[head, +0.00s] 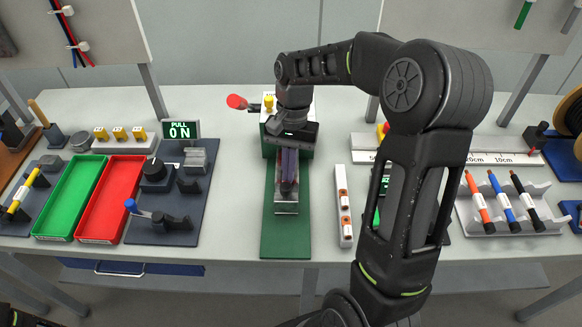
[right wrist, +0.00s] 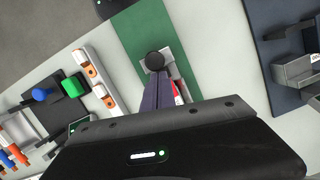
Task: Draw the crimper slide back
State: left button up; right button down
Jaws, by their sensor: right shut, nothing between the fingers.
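The crimper stands on a long green mat (head: 285,240) at the table's middle. Its silver front block (head: 287,207) lies low on the mat, and a lever with a red knob (head: 237,102) sticks out to the left at its back. In the right wrist view a round black knob (right wrist: 155,61) sits on the grey slide (right wrist: 177,66). My right gripper (head: 288,182) points down over the crimper with its fingers shut and empty. In the right wrist view the fingertips (right wrist: 158,82) appear close beside the knob; I cannot tell whether they touch it.
A dark panel (head: 135,232) with a blue-tipped lever and a red tray (head: 100,228) are left of the mat. A white strip with orange-marked parts (head: 344,228) stands close on its right. A rack with several pens (head: 500,222) is farther right. The mat's front end is clear.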

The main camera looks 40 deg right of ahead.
jog(key=shift+w+d+f, duration=0.15)
jog(key=shift+f, duration=0.1)
jog(key=shift+r, duration=0.1)
jog(key=s+a+b, duration=0.1)
jog(key=s+a, duration=0.6)
jog(key=s, duration=0.2)
jog(key=shift+s+a, duration=0.15)
jog(key=shift+s, duration=0.2)
